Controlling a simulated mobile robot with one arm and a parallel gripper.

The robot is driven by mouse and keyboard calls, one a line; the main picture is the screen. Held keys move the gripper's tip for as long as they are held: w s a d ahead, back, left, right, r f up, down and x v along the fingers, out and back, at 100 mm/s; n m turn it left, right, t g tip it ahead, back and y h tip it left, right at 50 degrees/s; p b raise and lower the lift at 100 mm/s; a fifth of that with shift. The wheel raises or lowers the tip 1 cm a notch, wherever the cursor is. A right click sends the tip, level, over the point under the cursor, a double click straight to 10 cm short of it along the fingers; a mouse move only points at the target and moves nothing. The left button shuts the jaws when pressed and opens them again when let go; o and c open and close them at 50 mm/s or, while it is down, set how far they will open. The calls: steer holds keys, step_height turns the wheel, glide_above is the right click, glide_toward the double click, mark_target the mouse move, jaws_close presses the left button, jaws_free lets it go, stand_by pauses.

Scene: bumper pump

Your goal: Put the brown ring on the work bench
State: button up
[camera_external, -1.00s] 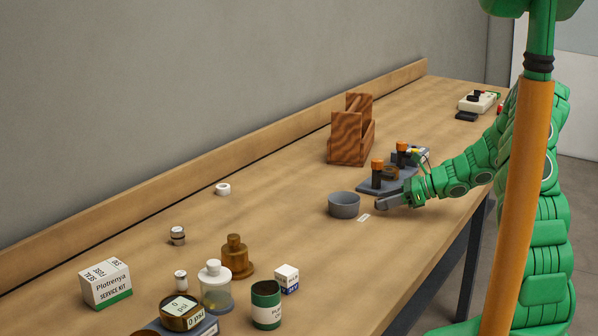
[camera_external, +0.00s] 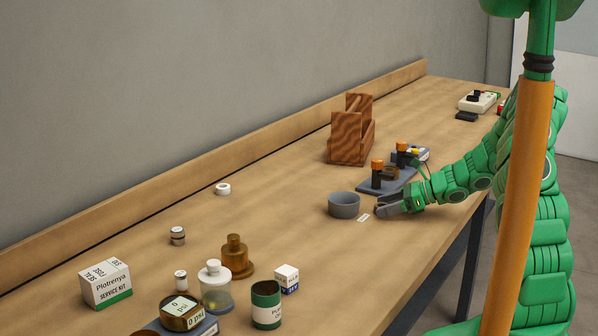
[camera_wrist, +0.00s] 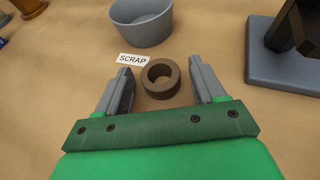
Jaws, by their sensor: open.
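The brown ring (camera_wrist: 160,93) lies flat on the work bench (camera_wrist: 215,35) in the wrist view, its hole facing up. It is between the two grey fingers of my gripper (camera_wrist: 161,90), with a gap on each side. My gripper is open and low over the bench. In the external view my gripper (camera_external: 385,206) is near the bench's front edge, and the ring cannot be made out there.
A grey bowl (camera_external: 344,205) stands just beyond the ring, with a SCRAP label (camera_wrist: 132,59) beside it. A grey fixture with orange-topped posts (camera_external: 385,184) is close by. A wooden holder (camera_external: 350,140) stands behind. Several jars and boxes occupy the near end.

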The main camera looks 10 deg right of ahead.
steer(key=shift+r, duration=0.15)
steer(key=v, duration=1.1)
steer(key=shift+s+d+r, duration=0.15)
steer(key=shift+s+d, duration=0.05)
steer(key=shift+d, duration=0.05)
steer(key=s+a+r+n+g+h, duration=0.25)
steer(key=s+a+r+n, duration=0.35)
steer(key=s, duration=0.3)
steer(key=s+a+r+n+g+h, duration=0.1)
steer(key=s+a+r+n+g, duration=0.3)
steer(key=s+a+r+n, duration=0.4)
steer(key=s+d+r+n+h, duration=0.1)
steer(key=s+d+n+h, duration=0.3)
steer(key=s, duration=0.8)
steer(key=s+d+r+n+h, duration=0.1)
steer(key=s+d+n+h, duration=0.3)
steer(key=s, duration=0.8)
steer(key=shift+s+d+r+h, duration=0.15)
steer(key=shift+s+d+h, duration=0.35)
steer(key=shift+d, duration=0.45)
